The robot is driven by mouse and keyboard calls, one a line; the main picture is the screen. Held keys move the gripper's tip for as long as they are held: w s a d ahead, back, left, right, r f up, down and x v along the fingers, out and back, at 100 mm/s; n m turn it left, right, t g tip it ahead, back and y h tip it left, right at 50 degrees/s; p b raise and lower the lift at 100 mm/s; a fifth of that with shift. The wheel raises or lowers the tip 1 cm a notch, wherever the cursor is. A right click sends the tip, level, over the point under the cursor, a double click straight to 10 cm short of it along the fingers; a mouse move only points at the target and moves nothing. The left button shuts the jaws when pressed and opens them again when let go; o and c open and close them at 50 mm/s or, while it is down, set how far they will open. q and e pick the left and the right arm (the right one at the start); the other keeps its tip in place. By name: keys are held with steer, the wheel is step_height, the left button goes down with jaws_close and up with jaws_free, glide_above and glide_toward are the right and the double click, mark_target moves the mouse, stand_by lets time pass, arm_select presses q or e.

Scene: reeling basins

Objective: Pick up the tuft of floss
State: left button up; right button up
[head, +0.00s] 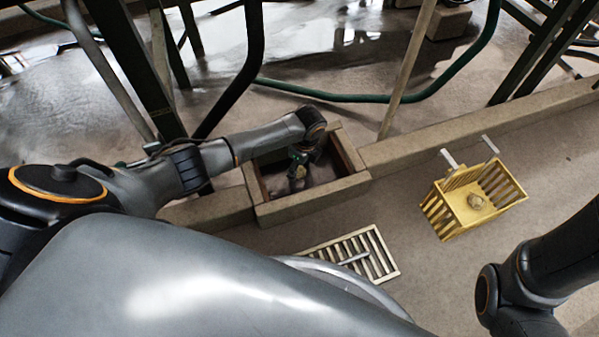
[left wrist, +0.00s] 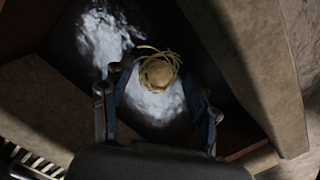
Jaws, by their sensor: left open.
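A tan tuft of floss (left wrist: 157,72) with loose looping strands sits inside the square stone-edged pit, in front of a bright wet patch, in the left wrist view. My left gripper (left wrist: 154,88) is open, with one finger on each side of the tuft; I cannot tell whether either touches it. In the head view my left gripper (head: 298,168) reaches down into the pit (head: 313,206), and the tuft there is too small to make out surely. My right arm shows at the lower right, its gripper out of view.
A metal grate (head: 382,256) lies in front of the pit. A stone curb (head: 430,139) runs right from it. Posts and a green hose (head: 345,98) are behind.

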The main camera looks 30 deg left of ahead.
arm_select(q)
steer(key=c, duration=0.9)
steer(key=shift+o, duration=0.2)
steer(key=shift+r, duration=0.15)
